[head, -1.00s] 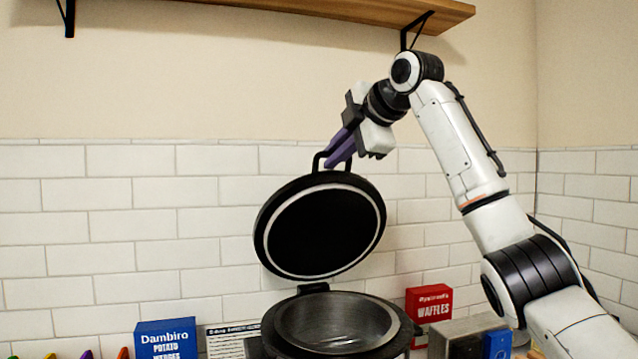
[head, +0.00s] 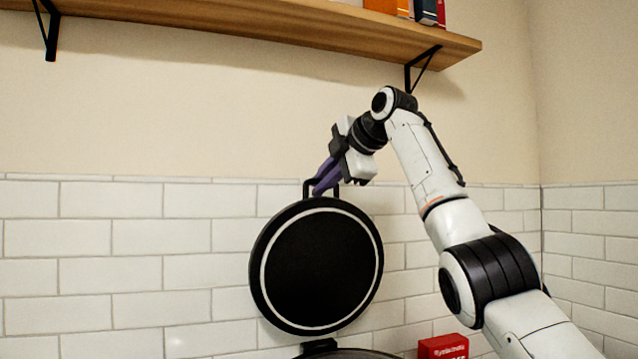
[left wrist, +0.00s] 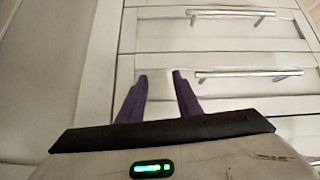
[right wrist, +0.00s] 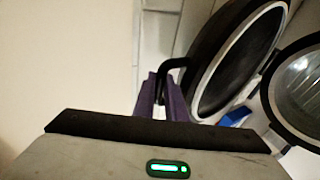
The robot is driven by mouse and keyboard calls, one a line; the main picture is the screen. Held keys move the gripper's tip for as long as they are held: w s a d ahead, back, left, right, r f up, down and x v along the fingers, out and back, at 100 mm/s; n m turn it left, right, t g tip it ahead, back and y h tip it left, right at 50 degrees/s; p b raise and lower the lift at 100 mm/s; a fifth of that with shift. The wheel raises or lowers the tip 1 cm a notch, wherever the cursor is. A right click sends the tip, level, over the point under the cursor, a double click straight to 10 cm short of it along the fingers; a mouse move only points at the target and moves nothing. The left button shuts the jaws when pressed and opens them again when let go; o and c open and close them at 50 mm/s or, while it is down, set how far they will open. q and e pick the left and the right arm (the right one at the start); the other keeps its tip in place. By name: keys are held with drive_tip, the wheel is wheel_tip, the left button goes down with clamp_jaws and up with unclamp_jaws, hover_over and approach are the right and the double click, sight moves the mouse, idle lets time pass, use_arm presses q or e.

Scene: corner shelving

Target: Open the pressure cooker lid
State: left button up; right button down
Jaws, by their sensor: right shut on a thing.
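The black round lid (head: 318,268) of the pressure cooker stands raised, nearly upright, its underside with a pale ring facing me. My right gripper (head: 322,184) is shut on the lid's handle at its top edge. In the right wrist view the purple fingers (right wrist: 163,95) are at the black handle (right wrist: 178,64), and the lid (right wrist: 235,60) tilts away from the pot. The cooker pot (right wrist: 305,90) is open there; in the head view only its rim (head: 350,353) shows at the bottom edge. My left gripper (left wrist: 160,90) is open and empty in front of drawers.
A wooden shelf (head: 250,36) with several boxes hangs above. A red box (head: 443,346) stands right of the cooker. The tiled wall (head: 130,240) is behind the lid. Drawers with metal handles (left wrist: 248,74) face my left gripper.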

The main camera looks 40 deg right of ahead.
drive_tip(key=c, duration=1.8)
unclamp_jaws()
drive_tip(key=shift+w, duration=0.1)
drive_tip(key=shift+b+v, duration=1)
drive_tip(key=shift+v, duration=4.15)
drive_tip(key=shift+f, duration=0.1)
